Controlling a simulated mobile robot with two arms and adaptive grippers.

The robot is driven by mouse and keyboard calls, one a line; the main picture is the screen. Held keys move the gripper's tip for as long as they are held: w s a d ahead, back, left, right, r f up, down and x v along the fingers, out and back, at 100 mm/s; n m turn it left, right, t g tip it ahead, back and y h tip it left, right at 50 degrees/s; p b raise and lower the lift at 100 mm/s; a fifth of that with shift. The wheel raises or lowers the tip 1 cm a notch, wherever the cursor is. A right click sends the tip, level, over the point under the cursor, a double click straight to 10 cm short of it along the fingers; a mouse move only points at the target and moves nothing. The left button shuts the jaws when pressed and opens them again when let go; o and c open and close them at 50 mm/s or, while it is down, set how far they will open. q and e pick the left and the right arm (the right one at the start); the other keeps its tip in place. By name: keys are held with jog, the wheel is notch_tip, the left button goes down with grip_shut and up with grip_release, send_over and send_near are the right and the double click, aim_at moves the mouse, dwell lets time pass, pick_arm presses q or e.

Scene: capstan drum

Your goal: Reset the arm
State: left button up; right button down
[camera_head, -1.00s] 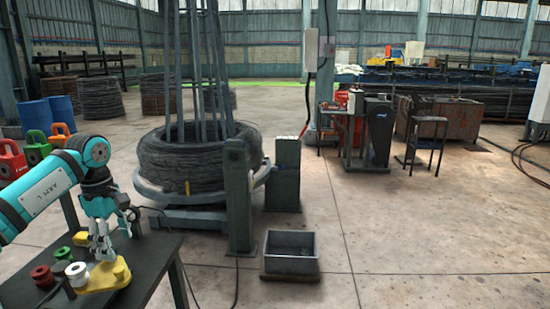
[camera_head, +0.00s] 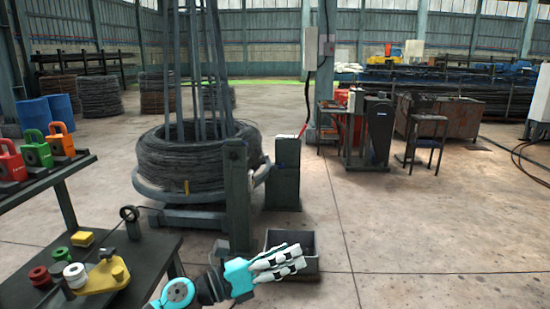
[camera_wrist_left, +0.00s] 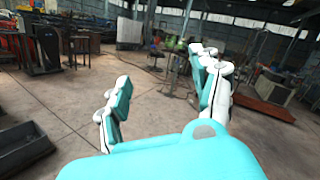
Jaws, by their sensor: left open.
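My left gripper (camera_head: 277,263) is at the bottom middle of the head view, in front of the grey metal bin. Its white and teal fingers point to the right and it holds nothing. In the left wrist view my left gripper (camera_wrist_left: 160,98) shows its two fingers apart, with open floor between them. My right gripper is not in view.
A dark bench (camera_head: 150,262) at lower left holds a yellow plate (camera_head: 104,275), red and white spools and a small ring. A wire coil (camera_head: 190,160) sits on a turntable behind. A grey bin (camera_head: 305,262) stands on the floor.

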pick_arm(q)
jog(key=s+a+f+n+t+y, duration=0.3)
jog(key=a+f+n+y, duration=0.5)
jog(key=n, duration=0.8)
jog(key=s+a+f+n+t+y, duration=0.35)
jog(key=a+f+n+y, duration=0.5)
jog(key=n, duration=0.75)
jog(key=s+a+f+n+g, duration=0.2)
jog(key=s+f+n+g, duration=0.15)
jog(key=s, duration=0.55)
jog(key=s+a+f+n+g+y, duration=0.1)
jog(key=s+a+f+n+g, duration=0.2)
jog(key=s, duration=0.5)
jog(key=s+a+f+n+g, duration=0.1)
jog(key=s+f+n+g, duration=0.3)
jog(key=s, duration=0.5)
notch_tip(320, 180, down, 28)
jog(key=s+m+g, duration=0.1)
jog(key=g, duration=0.1)
jog(key=s+a+f+g, duration=0.1)
jog(key=s+a+f, duration=0.2)
jog(key=s+f, duration=1.2)
jog(key=shift+s+f, duration=0.15)
jog(key=shift+s, duration=0.65)
